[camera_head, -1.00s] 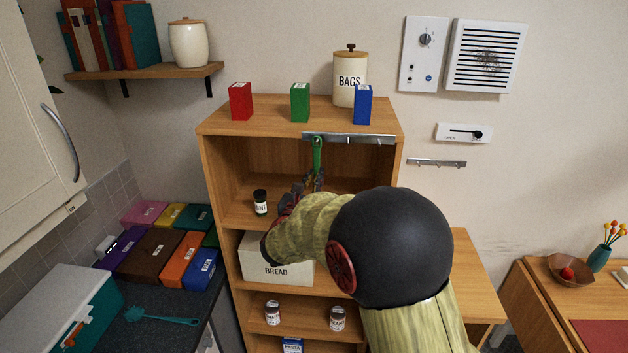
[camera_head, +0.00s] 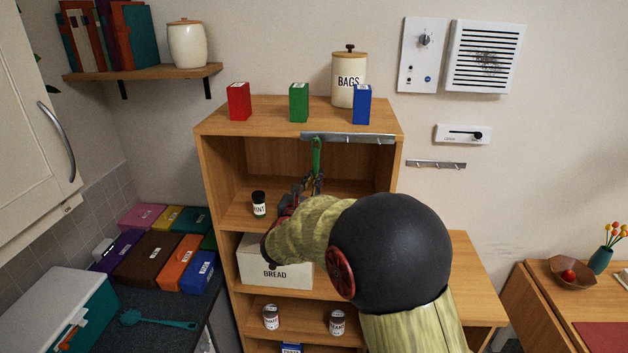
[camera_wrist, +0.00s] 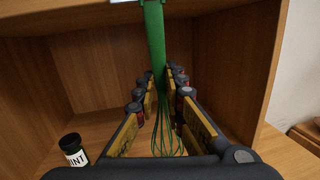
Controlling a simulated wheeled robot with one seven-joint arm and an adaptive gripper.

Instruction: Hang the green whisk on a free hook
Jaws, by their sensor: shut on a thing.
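The green whisk (camera_head: 317,155) is upright below the metal hook rail (camera_head: 350,139) on the shelf unit's top front edge. My gripper (camera_head: 315,183) is shut on the whisk, its fingers either side of it in the wrist view (camera_wrist: 163,78). There the green handle (camera_wrist: 155,40) rises to the rail at the top edge and the wire loops hang down between the fingers. The handle's top overlaps the rail's left part in the head view; I cannot tell whether it is on a hook. A second hook rail (camera_head: 436,164) on the wall at right looks empty.
The shelf unit (camera_head: 215,160) surrounds my gripper. A dark MINT jar (camera_head: 259,204) stands on the shelf at left, also in the wrist view (camera_wrist: 73,150). A BREAD box (camera_head: 265,262) sits below. Red (camera_head: 239,101), green (camera_head: 299,102) and blue (camera_head: 362,104) boxes stand on top.

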